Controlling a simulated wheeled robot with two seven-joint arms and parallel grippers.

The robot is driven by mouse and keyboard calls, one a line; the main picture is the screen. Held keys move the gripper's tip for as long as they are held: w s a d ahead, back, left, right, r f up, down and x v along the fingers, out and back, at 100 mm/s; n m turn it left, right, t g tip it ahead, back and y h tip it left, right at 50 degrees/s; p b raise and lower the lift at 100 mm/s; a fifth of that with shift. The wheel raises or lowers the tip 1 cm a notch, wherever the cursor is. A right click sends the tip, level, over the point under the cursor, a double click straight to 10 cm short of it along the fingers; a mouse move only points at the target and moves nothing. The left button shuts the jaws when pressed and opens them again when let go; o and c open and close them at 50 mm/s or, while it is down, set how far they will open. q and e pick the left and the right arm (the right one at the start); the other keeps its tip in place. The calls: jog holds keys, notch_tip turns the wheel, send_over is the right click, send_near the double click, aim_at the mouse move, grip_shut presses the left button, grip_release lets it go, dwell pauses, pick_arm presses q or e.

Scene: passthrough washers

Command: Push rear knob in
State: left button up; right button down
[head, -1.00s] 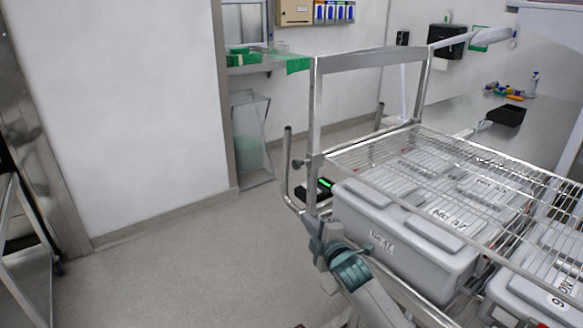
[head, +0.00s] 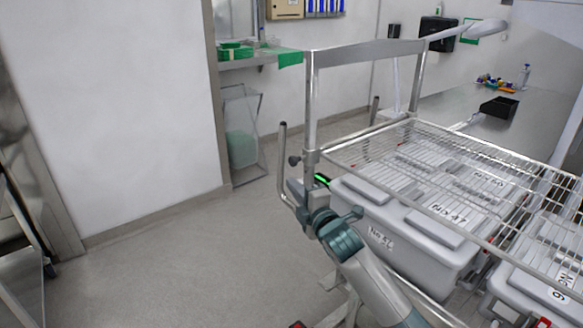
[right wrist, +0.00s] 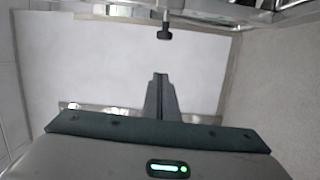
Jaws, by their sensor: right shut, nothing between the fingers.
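A dark knob (head: 294,161) sticks out to the left from the metal post of the wire-topped cart. It also shows in the right wrist view (right wrist: 164,33) as a small black knob, hanging from a thin stem at the top. My right gripper (right wrist: 160,77) is shut and empty, with its fingertips below the knob in that view and a visible gap between them. In the head view the right gripper (head: 293,187) is low beside the post, below the knob, partly hidden by the post and rail. My left gripper is not in view.
The cart's wire shelf (head: 400,135) covers grey lidded bins (head: 400,235) on the right. A bent handle bar (head: 283,150) rises left of the knob. A steel counter (head: 450,110) stands behind. The floor (head: 190,260) to the left is clear.

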aim_at(296, 163)
jog(key=w+p, duration=0.4)
jog(key=w, duration=0.6)
jog(key=shift+w+a, duration=0.2)
jog(key=shift+w, duration=0.15)
jog(key=shift+f, duration=0.1)
jog(key=shift+w+d+f+b, duration=0.1)
jog(key=shift+w+d+b, duration=0.55)
jog(key=shift+d, duration=0.3)
jog(key=shift+w+d, duration=0.15)
